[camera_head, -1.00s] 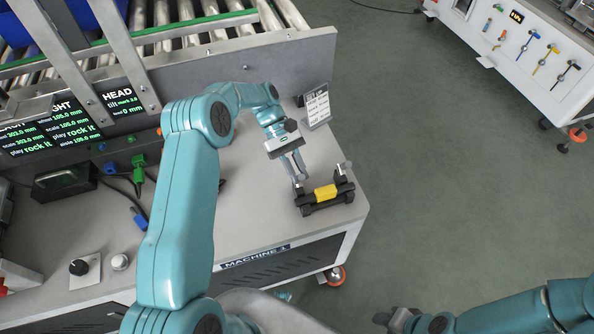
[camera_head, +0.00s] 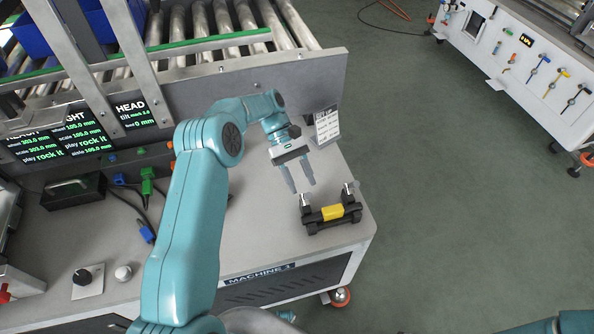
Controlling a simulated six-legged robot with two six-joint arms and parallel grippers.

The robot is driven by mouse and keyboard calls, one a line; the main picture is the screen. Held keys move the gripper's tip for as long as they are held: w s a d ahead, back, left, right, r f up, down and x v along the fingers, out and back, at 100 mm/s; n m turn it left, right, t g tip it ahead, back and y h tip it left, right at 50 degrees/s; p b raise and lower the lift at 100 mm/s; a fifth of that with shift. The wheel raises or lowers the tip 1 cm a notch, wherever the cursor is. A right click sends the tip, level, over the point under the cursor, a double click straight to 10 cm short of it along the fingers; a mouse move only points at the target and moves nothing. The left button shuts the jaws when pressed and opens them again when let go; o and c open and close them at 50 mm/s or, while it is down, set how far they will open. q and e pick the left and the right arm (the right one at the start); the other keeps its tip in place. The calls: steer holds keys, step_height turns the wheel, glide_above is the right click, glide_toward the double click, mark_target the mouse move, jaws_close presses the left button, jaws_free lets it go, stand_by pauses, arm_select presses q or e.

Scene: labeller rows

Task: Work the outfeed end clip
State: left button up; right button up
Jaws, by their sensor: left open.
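The end clip (camera_head: 313,224) is a black bracket with a yellow middle (camera_head: 333,212). It lies near the right corner of the machine top in the head view, with a short upright, silvery at the tip, at each end. My left gripper (camera_head: 302,186) is open and empty, its two fingers apart and pointing down toward the clip. In the picture its fingertips are just above the clip's left end; there seems to be a small gap. My right gripper is out of view; only a bit of teal arm shows at the bottom right.
A small printed card (camera_head: 327,125) stands behind the gripper. The roller conveyor (camera_head: 200,30) with its grey side plate runs along the back. A knob (camera_head: 82,277) and cables lie to the left. The machine top (camera_head: 270,240) ends just right of the clip, with open floor beyond.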

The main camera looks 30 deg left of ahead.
arm_select(q)
steer(key=shift+v, duration=2.3)
steer(key=shift+s, duration=0.15)
